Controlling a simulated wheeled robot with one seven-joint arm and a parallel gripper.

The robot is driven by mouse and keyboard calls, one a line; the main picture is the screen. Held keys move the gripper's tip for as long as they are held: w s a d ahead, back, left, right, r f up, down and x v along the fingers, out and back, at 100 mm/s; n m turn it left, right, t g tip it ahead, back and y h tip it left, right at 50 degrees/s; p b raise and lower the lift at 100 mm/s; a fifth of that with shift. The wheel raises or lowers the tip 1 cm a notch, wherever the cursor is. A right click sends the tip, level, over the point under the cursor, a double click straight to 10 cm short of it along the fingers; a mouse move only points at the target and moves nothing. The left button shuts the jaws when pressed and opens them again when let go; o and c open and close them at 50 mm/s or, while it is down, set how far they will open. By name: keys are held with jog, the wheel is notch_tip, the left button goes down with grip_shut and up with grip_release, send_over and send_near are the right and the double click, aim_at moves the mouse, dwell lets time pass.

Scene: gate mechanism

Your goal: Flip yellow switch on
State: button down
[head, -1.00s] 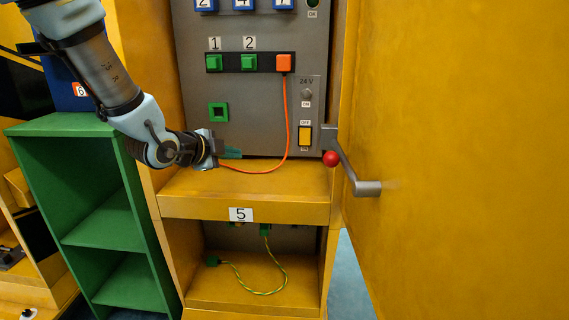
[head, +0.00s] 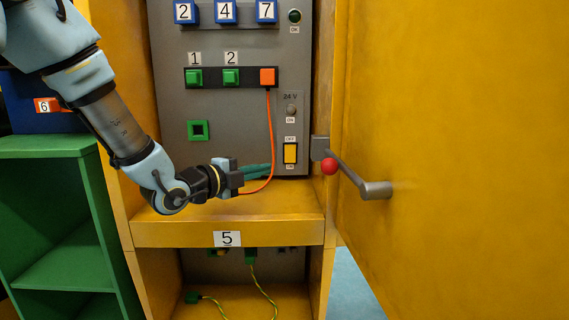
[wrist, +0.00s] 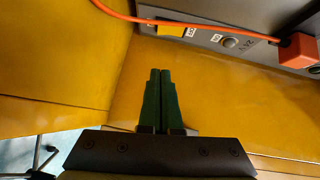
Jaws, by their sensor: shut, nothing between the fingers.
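The yellow switch (head: 290,153) is a small upright rectangle at the lower right of the grey panel (head: 226,155), with an OFF label above it and an ON label below. It also shows in the wrist view (wrist: 170,30) at the top, partly crossed by the orange cable. My gripper (head: 270,171) has green fingers. They are shut together and empty, lying below and left of the switch in the head view, apart from it. In the wrist view the closed fingertips (wrist: 160,72) point up toward the switch, with a gap between.
An orange cable (head: 273,130) hangs from the orange plug (head: 268,77) close to my fingers. A door handle with a red ball (head: 329,166) stands right of the switch, by the open yellow door (head: 460,150). A yellow ledge (head: 230,232) lies below my gripper.

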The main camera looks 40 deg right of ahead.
send_near(293, 160)
jog(key=s+d, duration=0.3)
jog(key=shift+d, duration=0.2)
jog(key=shift+w+d+f, duration=0.15)
jog(key=shift+w+d, duration=0.65)
jog(key=shift+w, duration=0.2)
jog(key=shift+w+d+f, duration=0.1)
jog(key=shift+w+d, duration=0.45)
jog(key=b, duration=0.1)
jog(key=f+b, duration=0.1)
jog(key=b, duration=0.1)
jog(key=shift+w+d+h, duration=0.15)
jog(key=shift+d+h, duration=0.05)
jog(key=shift+h, duration=0.1)
jog(key=shift+r, duration=0.4)
jog(key=shift+f, duration=0.1)
